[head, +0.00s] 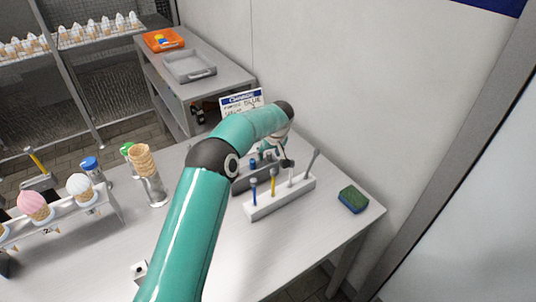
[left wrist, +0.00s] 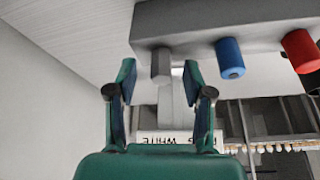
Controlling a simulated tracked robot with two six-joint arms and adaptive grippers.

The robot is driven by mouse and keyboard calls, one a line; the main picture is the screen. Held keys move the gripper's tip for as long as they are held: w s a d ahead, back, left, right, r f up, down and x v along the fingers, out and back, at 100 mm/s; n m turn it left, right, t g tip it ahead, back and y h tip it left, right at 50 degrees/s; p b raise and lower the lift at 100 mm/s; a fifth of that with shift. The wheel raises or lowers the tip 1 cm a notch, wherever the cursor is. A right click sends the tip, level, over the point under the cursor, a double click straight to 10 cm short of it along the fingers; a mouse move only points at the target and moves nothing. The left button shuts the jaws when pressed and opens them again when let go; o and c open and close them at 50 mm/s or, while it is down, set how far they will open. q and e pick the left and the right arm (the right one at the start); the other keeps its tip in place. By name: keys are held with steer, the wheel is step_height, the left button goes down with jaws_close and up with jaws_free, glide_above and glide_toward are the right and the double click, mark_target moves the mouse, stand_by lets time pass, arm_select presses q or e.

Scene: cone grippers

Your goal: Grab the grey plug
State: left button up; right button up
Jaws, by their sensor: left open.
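The grey plug (left wrist: 161,65) shows in the left wrist view at the edge of a grey block (left wrist: 195,18), beside a blue plug (left wrist: 230,58) and a red plug (left wrist: 300,50). My left gripper (left wrist: 159,70) is open. Its two fingertips appear on either side of the grey plug, with gaps on both sides; I cannot tell how deep they reach. In the head view my left gripper (head: 275,152) is over the dark block (head: 243,183) on the table, and my arm hides much of it. A blue plug (head: 253,163) shows there. The grey plug is not clear in this view.
A white rack (head: 281,200) with upright tools stands just in front of the block. A green sponge (head: 353,199) lies to the right. A cone rack (head: 75,218) and a stack of cones (head: 143,160) stand left. A sign (head: 242,102) stands behind.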

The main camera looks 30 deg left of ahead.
arm_select(q)
steer(key=shift+w+a+f, duration=0.1)
steer(key=shift+a+f, duration=0.05)
steer(key=shift+f, duration=0.35)
jaws_close()
steer(key=shift+r, duration=0.1)
